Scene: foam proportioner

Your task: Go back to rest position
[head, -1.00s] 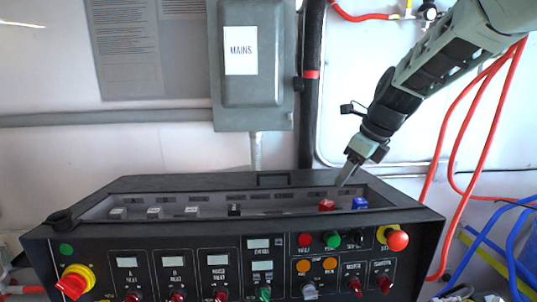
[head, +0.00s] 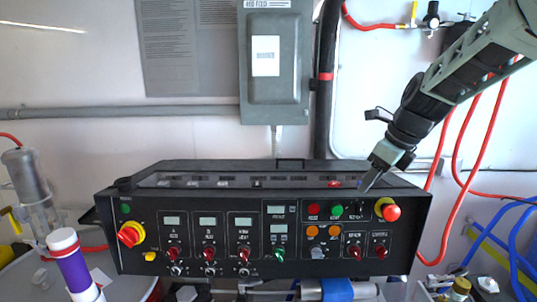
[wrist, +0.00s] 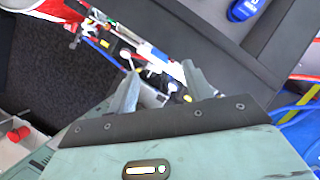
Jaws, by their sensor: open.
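My gripper (head: 371,180) is in front of the upper right part of the black control panel (head: 135,262) in the head view. In the wrist view its two fingers (wrist: 160,88) stand apart with nothing between them. My arm comes in from the upper right. Whether the fingertips touch the panel cannot be told from the head view.
A red emergency knob (head: 391,213) sticks out at the panel's right. Red hoses (head: 462,170) and blue hoses (head: 515,240) hang at the right. A grey electrical box (head: 274,100) is on the wall behind. A white and purple bottle (head: 72,262) stands at the lower left.

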